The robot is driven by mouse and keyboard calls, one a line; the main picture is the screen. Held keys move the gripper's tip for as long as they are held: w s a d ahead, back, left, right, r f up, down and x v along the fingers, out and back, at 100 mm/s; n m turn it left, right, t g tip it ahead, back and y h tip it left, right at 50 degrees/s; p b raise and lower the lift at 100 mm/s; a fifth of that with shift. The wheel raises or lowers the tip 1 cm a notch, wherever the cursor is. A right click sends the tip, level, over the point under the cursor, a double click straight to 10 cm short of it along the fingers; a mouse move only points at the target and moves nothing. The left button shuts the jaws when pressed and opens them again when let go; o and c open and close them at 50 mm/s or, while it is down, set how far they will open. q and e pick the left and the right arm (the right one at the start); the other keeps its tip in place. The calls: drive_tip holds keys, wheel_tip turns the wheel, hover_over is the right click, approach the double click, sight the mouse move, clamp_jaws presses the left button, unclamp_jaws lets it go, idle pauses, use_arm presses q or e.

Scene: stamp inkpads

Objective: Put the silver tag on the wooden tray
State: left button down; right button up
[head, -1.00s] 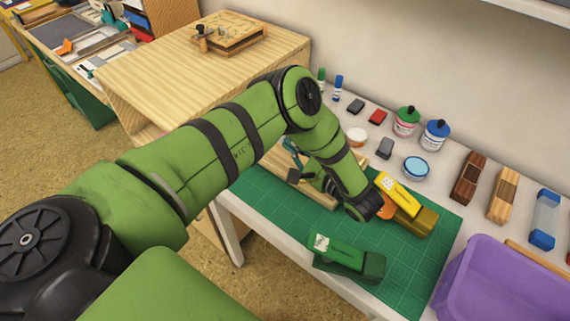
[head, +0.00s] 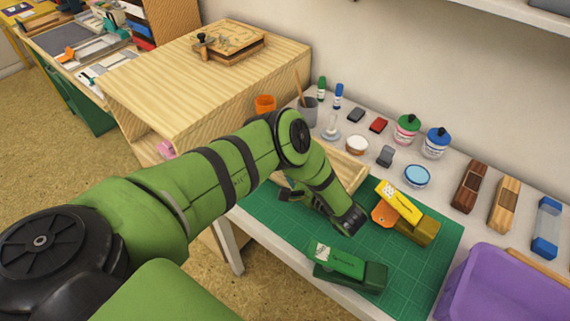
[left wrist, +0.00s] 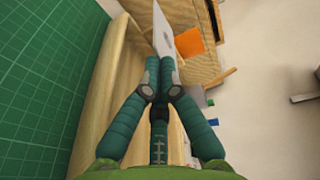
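The wooden tray (head: 346,168) lies at the back of the green mat, partly hidden behind my left arm. In the left wrist view its pale wooden wall (left wrist: 99,85) runs along the left of my gripper. My left gripper (left wrist: 165,67) has its teal fingers closed together above the tray area. A flat silver-grey strip, which looks like the silver tag (left wrist: 163,32), sticks out from between the fingertips. In the head view the arm hides the fingertips and the tag. My right gripper is not in view.
On the green mat (head: 280,225) lie a green stapler-like tool (head: 345,266) and a yellow one (head: 405,208). Bottles, inkpads and stamps stand behind. An orange cup (head: 265,103) and grey pot (head: 307,111) are near the cabinet (head: 200,75). A purple bin (head: 500,285) is at right.

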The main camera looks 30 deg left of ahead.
use_arm(q)
drive_tip(key=shift+f+b, duration=0.4)
drive_tip(key=shift+f, duration=0.1)
drive_tip(key=c, duration=1.4)
unclamp_jaws()
drive_tip(key=shift+s, duration=0.15)
drive_tip(key=shift+c, duration=0.2)
drive_tip(key=shift+f, duration=0.1)
drive_tip(key=shift+d+r+p, duration=0.2)
drive_tip(key=shift+r+p, duration=0.5)
drive_tip(key=shift+p, duration=0.15)
drive_tip(key=b+v, duration=0.1)
drive_tip(key=v, duration=0.5)
drive_tip(key=shift+d+f+b, duration=0.1)
drive_tip(key=shift+b, duration=0.25)
drive_tip(key=d+r+p, duration=0.1)
drive_tip(key=p, duration=0.1)
drive_tip(key=shift+p, duration=0.4)
drive_tip(key=p+v, duration=0.2)
drive_tip(key=shift+s+d+f, duration=0.2)
drive_tip(key=shift+d, duration=0.1)
drive_tip(key=shift+p+v, duration=0.45)
drive_tip(key=shift+v, duration=0.35)
drive_tip(key=shift+f, duration=0.15)
